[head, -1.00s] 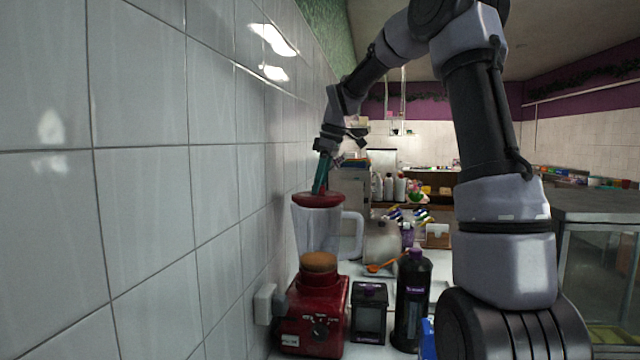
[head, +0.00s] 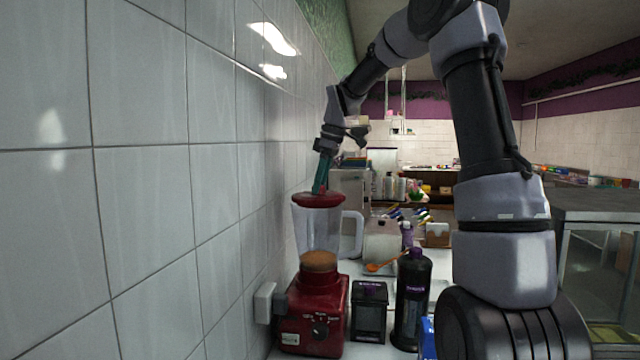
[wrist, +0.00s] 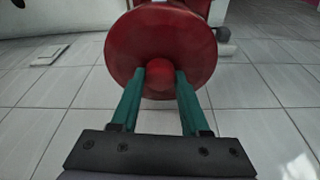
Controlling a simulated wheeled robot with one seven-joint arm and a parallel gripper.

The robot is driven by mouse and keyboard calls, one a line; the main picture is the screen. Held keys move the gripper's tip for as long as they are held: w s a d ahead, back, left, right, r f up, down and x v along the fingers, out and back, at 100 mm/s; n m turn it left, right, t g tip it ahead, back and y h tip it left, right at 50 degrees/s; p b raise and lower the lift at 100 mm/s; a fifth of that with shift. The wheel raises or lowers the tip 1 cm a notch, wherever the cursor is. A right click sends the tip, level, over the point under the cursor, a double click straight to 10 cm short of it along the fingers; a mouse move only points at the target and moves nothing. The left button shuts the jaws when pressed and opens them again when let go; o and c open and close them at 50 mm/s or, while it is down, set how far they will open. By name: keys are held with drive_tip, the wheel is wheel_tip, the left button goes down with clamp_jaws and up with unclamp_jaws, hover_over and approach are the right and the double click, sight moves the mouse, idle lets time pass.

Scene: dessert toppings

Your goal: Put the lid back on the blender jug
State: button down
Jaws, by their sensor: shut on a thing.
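The red lid (head: 318,199) is at the top of the clear blender jug (head: 318,232) in the head view. The jug stands on the red blender base (head: 312,312), with something brown in its bottom. My gripper (head: 320,178) comes down from above with its green fingers at the lid. In the wrist view my gripper (wrist: 160,80) is shut on the round knob of the red lid (wrist: 160,45), one finger on each side. The lid looks level at the jug's rim. I cannot tell whether it is fully seated, and the lid hides most of the jug in the wrist view.
A tiled wall (head: 150,200) runs close along the left of the blender. A dark bottle (head: 411,300) and a small black container (head: 369,312) stand to its right. An orange spoon (head: 380,266) and a white canister (head: 381,240) are behind.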

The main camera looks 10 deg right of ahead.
unclamp_jaws()
idle(0.4)
drive_tip(key=shift+r, duration=3.5)
drive_tip(key=shift+c, duration=0.3)
clamp_jaws()
